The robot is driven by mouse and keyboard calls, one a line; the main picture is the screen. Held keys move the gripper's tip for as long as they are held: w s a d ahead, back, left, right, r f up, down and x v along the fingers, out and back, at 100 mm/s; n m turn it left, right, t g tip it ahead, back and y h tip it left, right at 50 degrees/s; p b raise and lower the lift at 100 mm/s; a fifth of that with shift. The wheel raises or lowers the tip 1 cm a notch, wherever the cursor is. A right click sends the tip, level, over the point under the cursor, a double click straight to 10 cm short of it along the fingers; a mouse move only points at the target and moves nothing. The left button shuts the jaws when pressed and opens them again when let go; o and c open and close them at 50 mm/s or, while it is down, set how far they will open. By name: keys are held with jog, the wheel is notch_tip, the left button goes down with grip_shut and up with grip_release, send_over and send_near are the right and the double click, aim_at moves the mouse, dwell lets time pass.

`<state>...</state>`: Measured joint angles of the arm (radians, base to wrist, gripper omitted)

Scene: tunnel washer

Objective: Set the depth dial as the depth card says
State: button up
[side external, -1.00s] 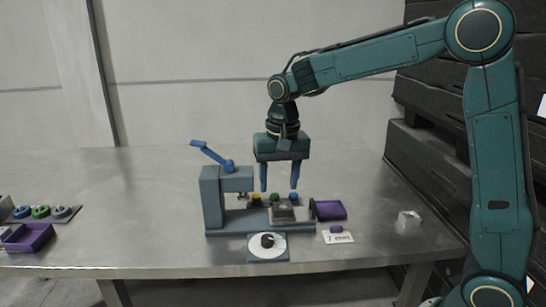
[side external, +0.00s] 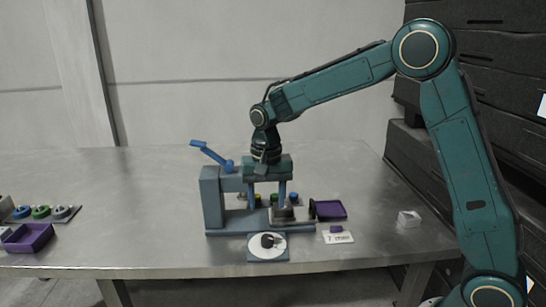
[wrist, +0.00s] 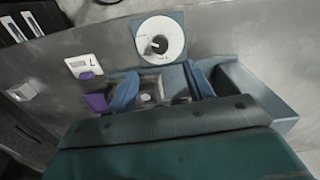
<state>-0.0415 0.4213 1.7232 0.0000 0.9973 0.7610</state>
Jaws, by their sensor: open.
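The depth dial (side external: 267,246) is a white disc with a dark knob on a grey plate at the table's front; it also shows in the wrist view (wrist: 160,41). The depth card (side external: 338,238) is a white card to the right of the dial. It seems to read 7 with a small unit word, and a small purple piece (side external: 336,229) sits at its upper edge. My gripper (side external: 267,199) is open and empty, pointing down, behind and above the dial. In the wrist view its two blue fingers (wrist: 163,88) are spread, with the dial beyond them.
The grey press (side external: 212,200) with a blue lever stands left of my gripper. A purple tray (side external: 329,209) lies right, and a clear cube (side external: 409,218) farther right. Another purple tray (side external: 28,238) and several coloured rings are at far left. The table's middle left is clear.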

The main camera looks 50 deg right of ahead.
aim_at(267, 237)
notch_tip(267, 237, down, 11)
dwell(0.5)
jog(key=c, duration=1)
